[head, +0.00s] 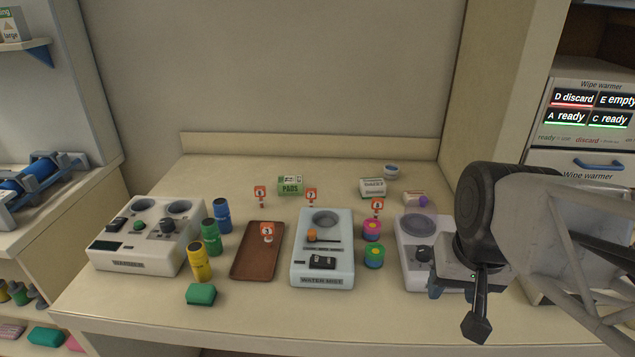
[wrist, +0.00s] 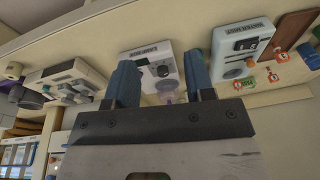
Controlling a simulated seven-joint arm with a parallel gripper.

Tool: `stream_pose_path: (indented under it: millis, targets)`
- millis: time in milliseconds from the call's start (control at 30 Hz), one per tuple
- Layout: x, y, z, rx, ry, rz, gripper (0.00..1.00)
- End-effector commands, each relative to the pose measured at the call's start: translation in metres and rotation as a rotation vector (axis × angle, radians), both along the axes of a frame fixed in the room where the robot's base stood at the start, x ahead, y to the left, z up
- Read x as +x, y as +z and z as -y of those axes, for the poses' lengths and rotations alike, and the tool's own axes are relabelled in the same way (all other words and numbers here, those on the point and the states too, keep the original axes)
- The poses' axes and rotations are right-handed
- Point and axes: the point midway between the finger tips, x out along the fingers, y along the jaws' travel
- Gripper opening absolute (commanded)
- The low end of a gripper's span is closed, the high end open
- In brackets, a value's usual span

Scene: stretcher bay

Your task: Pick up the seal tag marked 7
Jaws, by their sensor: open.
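The seal tag marked 7 (head: 311,194) is a small orange-and-white tag standing upright on the bench, behind the left part of the water mist unit (head: 323,258) and in front of the green pads box (head: 290,185). Similar tags stand nearby: one marked 3 (head: 267,231) on the brown tray, one at the left (head: 260,192) and one at the right (head: 377,206), whose numbers are hard to read. My gripper (head: 458,290) is open and empty at the right, over the right-hand white unit, well away from tag 7. Small orange tags (wrist: 272,77) show in the wrist view, numbers unreadable.
The brown tray (head: 252,262) lies left of the water mist unit. Pink and green round containers (head: 373,242) stand right of it. Blue, green and yellow bottles (head: 211,238) stand by the left unit (head: 148,235). The bench behind tag 7 is mostly clear.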

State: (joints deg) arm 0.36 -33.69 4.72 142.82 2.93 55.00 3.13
Motion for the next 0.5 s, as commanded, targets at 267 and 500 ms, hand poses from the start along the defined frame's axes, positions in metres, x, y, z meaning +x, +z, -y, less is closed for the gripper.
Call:
stream_pose_path:
  millis: [267, 500]
  targets:
    - [0.050, 0.005, -0.021, 0.134, -0.128, -0.089, 0.49]
    - [0.099, 0.006, -0.042, 0.257, -0.251, -0.179, 0.49]
